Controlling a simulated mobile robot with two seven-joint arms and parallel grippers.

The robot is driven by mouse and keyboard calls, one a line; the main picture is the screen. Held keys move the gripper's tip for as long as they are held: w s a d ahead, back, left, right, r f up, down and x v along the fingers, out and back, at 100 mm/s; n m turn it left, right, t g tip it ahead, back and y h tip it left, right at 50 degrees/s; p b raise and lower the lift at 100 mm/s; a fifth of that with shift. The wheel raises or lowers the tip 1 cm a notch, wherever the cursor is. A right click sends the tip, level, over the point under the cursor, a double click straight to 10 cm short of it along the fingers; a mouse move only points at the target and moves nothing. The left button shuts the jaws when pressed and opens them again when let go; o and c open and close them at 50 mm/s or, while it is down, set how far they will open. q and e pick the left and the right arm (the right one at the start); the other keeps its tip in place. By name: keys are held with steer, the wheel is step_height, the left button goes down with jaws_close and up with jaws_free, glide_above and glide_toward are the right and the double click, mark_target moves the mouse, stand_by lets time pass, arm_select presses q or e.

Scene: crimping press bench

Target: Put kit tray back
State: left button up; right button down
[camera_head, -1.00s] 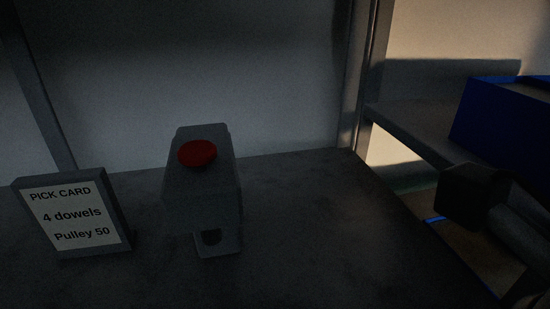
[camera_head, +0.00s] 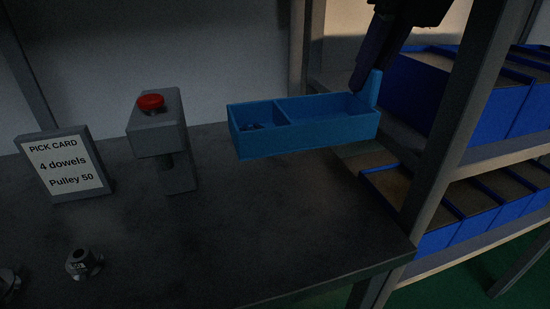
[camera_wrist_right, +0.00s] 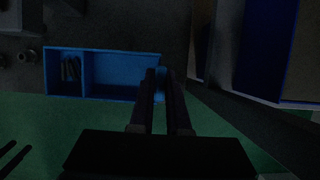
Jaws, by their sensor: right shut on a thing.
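The blue kit tray (camera_head: 310,141) has two compartments and an upright tab at its right end. It hangs roughly level above the right part of the bench. Its small left compartment holds several small dark pieces, which look like dowels (camera_wrist_right: 70,68) in the right wrist view; the larger compartment looks empty. My right gripper (camera_head: 362,88) comes from above and is shut on the tab. In the right wrist view the fingers (camera_wrist_right: 160,78) close at the right end of the tray (camera_wrist_right: 120,95). My left gripper is not seen in the head view.
A press with a red button (camera_head: 151,102) stands left of the tray, beside a pick card (camera_head: 66,165). A metal pulley (camera_head: 84,264) lies at the front left. A shelf post (camera_head: 462,110) and blue bins (camera_head: 425,95) are close on the right. The bench's front middle is clear.

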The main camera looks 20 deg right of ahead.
step_height(320, 180, down, 19)
steer(key=shift+r+b, duration=0.1)
steer(key=shift+b, duration=0.55)
steer(key=c, duration=1.3)
jaws_free()
steer(key=o, duration=0.4)
